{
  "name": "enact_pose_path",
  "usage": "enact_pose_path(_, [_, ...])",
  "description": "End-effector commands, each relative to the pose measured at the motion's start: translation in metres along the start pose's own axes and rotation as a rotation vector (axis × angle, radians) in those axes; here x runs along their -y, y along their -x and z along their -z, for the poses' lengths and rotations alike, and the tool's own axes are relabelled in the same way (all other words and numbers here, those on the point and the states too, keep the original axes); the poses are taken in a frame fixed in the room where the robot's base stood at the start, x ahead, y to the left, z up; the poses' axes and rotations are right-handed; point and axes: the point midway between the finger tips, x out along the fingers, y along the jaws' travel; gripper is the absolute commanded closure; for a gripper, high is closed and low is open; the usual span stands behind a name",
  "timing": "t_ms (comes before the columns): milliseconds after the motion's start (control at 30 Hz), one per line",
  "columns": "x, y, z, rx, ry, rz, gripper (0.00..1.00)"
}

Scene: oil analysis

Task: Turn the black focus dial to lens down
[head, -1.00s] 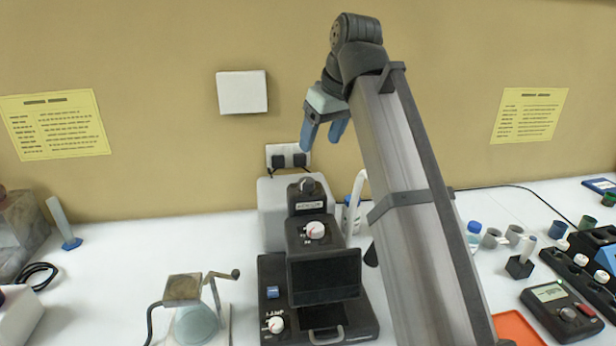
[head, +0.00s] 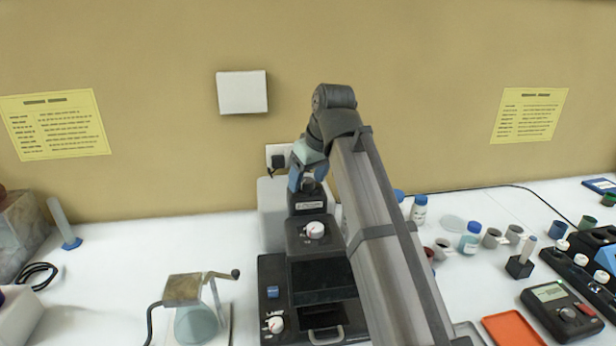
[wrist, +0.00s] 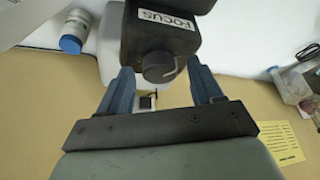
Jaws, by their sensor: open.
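The black focus dial (wrist: 158,67) sits on the end of a black housing with a white FOCUS label (wrist: 166,19) in the wrist view. My gripper (wrist: 160,82) is open, with one blue finger on each side of the dial and a gap on both sides. In the head view my gripper (head: 308,181) is at the top of the black instrument (head: 310,237), and it mostly covers the dial there. A pale line shows on the dial face; its exact setting is hard to read.
The instrument has a white knob (head: 314,230) on its front and another knob (head: 276,324) low at left. A hand-cranked device (head: 185,290) stands left. Bottles and cups, such as a blue-capped bottle (head: 470,238), stand right of my arm. A wall socket (head: 279,155) is behind.

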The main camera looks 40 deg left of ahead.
Motion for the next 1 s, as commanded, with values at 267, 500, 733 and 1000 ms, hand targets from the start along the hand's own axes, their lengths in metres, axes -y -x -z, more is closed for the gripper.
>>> enact_pose_path(267, [0.0001,-0.0005,0.0001,0.000,0.000,0.000,0.36])
enact_pose_path(500, [0.0001,-0.0003,0.0001,0.000,0.000,0.000,0.59])
enact_pose_path(733, [0.0001,-0.0003,0.0001,0.000,0.000,0.000,0.81])
enact_pose_path(1000, [0.0003,-0.0002,0.0001,0.000,-0.007,-0.003,0.91])
